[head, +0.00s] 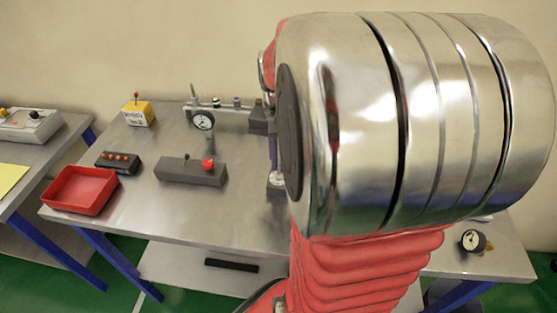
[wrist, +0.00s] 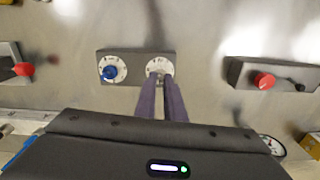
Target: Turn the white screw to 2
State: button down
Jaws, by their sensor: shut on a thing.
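The white screw (wrist: 158,67) sits on a pale round dial at the right end of a dark grey box (wrist: 138,56) in the wrist view. My gripper (wrist: 161,79) is shut on the white screw, its two fingers reaching up from below. The fingertips cover most of the screw, so its pointer cannot be read. The dial's marks are too small to read. In the head view my arm hides the gripper and the screw.
A blue screw (wrist: 110,72) on its own dial is close on the left. A box with a red button (wrist: 265,81) stands to the right. In the head view, a red tray (head: 80,190), a red-knob box (head: 192,172) and a gauge (head: 203,121) are on the table.

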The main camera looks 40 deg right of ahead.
aim_at(279, 168)
jog(key=shift+n, duration=0.4)
jog(key=n, duration=0.9)
dwell(0.4)
dwell(0.5)
jog(key=c, duration=1.8)
grip_release()
jog(key=shift+c, duration=0.2)
notch_tip(279, 168, up, 14)
jog(key=shift+f, duration=0.15)
